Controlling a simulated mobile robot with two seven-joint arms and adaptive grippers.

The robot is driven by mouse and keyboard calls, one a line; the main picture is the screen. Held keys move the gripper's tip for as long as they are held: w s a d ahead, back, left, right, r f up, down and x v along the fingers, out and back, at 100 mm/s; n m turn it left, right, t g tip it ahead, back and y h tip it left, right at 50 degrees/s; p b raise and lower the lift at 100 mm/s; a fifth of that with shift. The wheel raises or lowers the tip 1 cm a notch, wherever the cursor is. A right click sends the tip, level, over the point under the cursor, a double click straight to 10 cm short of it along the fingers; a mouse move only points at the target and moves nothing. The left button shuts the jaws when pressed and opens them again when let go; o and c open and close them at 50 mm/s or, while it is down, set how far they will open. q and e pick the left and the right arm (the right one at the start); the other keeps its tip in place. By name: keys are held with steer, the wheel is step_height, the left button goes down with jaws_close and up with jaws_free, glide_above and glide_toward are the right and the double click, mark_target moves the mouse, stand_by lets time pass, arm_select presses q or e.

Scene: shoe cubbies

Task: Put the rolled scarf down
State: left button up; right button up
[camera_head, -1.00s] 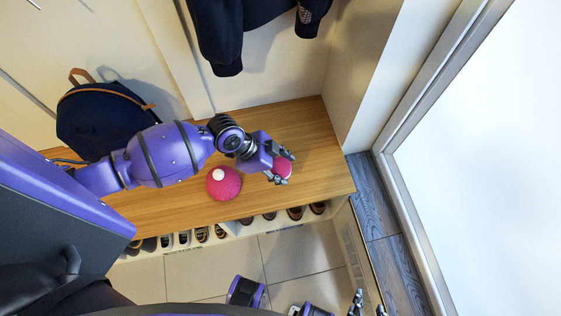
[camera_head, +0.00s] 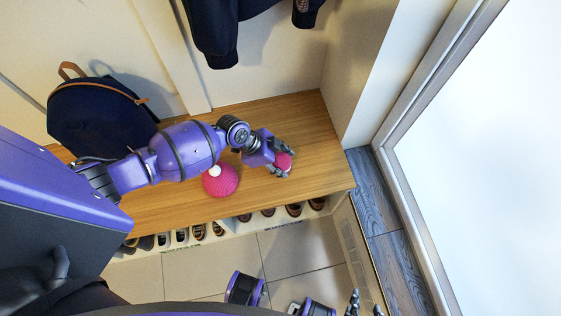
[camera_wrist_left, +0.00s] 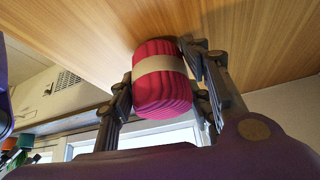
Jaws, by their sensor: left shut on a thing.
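The rolled scarf (camera_wrist_left: 163,98) is a red-pink ribbed roll with a beige band around its middle. My left gripper (camera_head: 281,165) is shut on it over the right part of the wooden bench. In the left wrist view the left gripper's fingers (camera_wrist_left: 165,88) press on both sides of the roll. The roll's end is at or very near the bench top (camera_wrist_left: 90,30); I cannot tell if it touches. In the head view only a small part of the scarf (camera_head: 283,161) shows between the fingers. My right gripper (camera_head: 364,304) is at the bottom edge, partly cut off.
A pink knit hat with a white pompom (camera_head: 221,182) sits on the bench (camera_head: 310,130), left of the left gripper. A navy backpack (camera_head: 100,118) stands at the back left. Shoes (camera_head: 294,210) fill the cubbies below. Dark jackets (camera_head: 228,30) hang above. The bench's right end is clear.

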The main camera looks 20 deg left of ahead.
arm_select(q)
steer(key=shift+f, duration=0.2)
steer(key=o, duration=1.2)
steer(key=shift+r, duration=0.1)
steer(key=shift+r, duration=0.1)
steer(key=shift+a+r, duration=0.1)
steer(key=shift+r, duration=0.2)
steer(key=p+v, duration=0.1)
steer(key=v, duration=1)
steer(key=shift+s+a+r+p, duration=0.1)
steer(key=shift+r+p, duration=0.15)
steer(key=shift+p, duration=0.1)
